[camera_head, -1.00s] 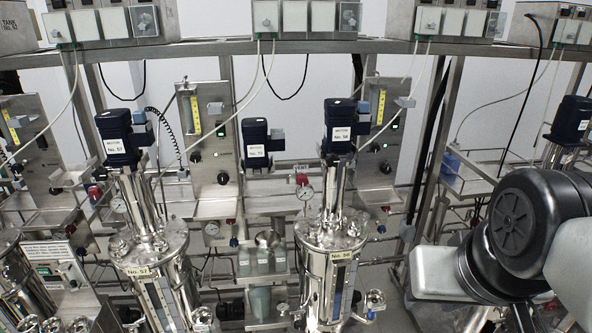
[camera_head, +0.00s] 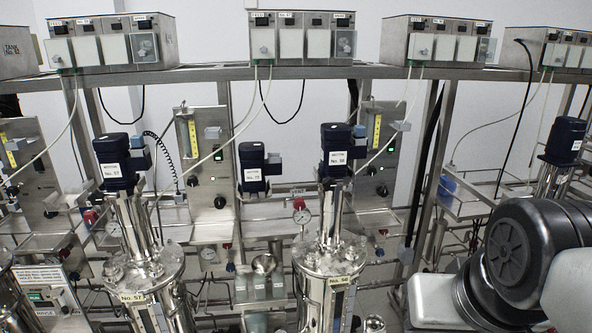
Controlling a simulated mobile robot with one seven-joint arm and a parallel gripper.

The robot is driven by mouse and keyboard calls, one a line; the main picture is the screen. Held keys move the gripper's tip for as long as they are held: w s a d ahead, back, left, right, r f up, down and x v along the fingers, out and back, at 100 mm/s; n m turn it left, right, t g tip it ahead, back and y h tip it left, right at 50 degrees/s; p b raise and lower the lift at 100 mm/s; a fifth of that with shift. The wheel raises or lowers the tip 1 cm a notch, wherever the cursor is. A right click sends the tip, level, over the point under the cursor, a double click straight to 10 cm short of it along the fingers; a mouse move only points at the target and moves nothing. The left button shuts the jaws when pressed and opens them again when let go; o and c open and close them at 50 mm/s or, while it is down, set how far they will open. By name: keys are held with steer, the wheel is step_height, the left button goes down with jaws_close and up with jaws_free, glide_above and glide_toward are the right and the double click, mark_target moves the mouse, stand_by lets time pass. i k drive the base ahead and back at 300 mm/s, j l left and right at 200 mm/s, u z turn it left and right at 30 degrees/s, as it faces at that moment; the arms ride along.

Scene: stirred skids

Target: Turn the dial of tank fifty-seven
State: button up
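Tank fifty-seven (camera_head: 160,265) is a shiny steel vessel at the lower left, with a yellow label "No. 57" (camera_head: 132,297). Its blue motor (camera_head: 113,158) stands upright above it, also marked No. 57. Behind it to the right, a steel panel (camera_head: 205,150) carries black knobs (camera_head: 220,202). Control boxes with small dials stand on the shelf above, including one at the upper left (camera_head: 112,42) and one in the middle (camera_head: 302,38). My gripper is not in view; only my arm's links show at the lower right.
Tank 58 (camera_head: 328,265) stands right of tank fifty-seven, with a red-topped gauge (camera_head: 301,214) beside it. A steel shelf (camera_head: 330,73) spans the back, with cables hanging below. A wire-railed tray (camera_head: 475,205) is at the right.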

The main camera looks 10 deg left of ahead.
mark_target(220, 202)
steer(key=i+j+u, duration=0.1)
steer(key=u, duration=0.25)
steer(key=i+u, duration=0.2)
steer(key=u, duration=0.2)
steer(key=i+u, duration=0.15)
steer(key=u, duration=0.2)
